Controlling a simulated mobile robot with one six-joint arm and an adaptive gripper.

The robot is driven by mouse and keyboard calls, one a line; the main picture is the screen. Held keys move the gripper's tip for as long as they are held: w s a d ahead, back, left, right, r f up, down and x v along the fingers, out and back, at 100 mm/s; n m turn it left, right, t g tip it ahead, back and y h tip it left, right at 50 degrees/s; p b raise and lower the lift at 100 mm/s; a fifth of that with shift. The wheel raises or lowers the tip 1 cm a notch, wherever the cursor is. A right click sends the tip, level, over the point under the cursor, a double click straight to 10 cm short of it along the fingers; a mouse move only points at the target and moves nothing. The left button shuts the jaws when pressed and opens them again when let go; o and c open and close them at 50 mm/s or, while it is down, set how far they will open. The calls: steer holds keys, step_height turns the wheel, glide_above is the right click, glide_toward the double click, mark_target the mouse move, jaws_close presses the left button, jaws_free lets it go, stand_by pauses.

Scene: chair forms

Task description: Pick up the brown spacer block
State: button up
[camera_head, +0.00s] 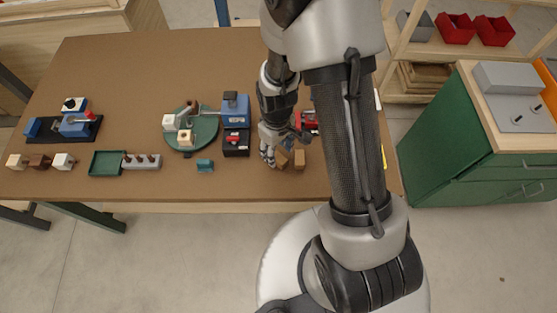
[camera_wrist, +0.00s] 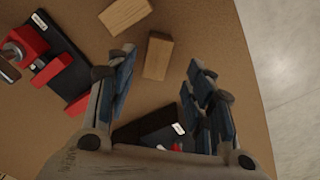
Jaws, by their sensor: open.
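Two light brown wooden blocks lie close together on the brown tabletop. In the wrist view, one block (camera_wrist: 157,56) lies between the lines of my fingers, just beyond the tips. The other block (camera_wrist: 124,15) lies up and left of it, turned at an angle, outside the fingers. In the head view, the blocks show as a right block (camera_head: 299,160) and a left block (camera_head: 282,160), the left one partly covered by my gripper (camera_head: 268,157). My gripper (camera_wrist: 162,62) is open and empty, pointing down above the table. I cannot tell which block is the spacer.
A red clamp on a black base (camera_wrist: 60,65) lies left of the blocks in the wrist view. A black box (camera_wrist: 155,125) sits low between my fingers. A teal block (camera_head: 205,165) and green turntable (camera_head: 183,145) stand left. The table's front edge is close.

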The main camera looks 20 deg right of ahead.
mark_target(278, 157)
steer(key=f, duration=0.1)
steer(key=f+b, duration=0.1)
steer(key=f, duration=0.1)
steer(key=f+b, duration=0.1)
steer(key=f, duration=0.1)
steer(key=shift+d+f, duration=0.25)
steer(key=shift+r, duration=0.1)
steer(key=shift+c, duration=0.4)
steer(key=c, duration=1)
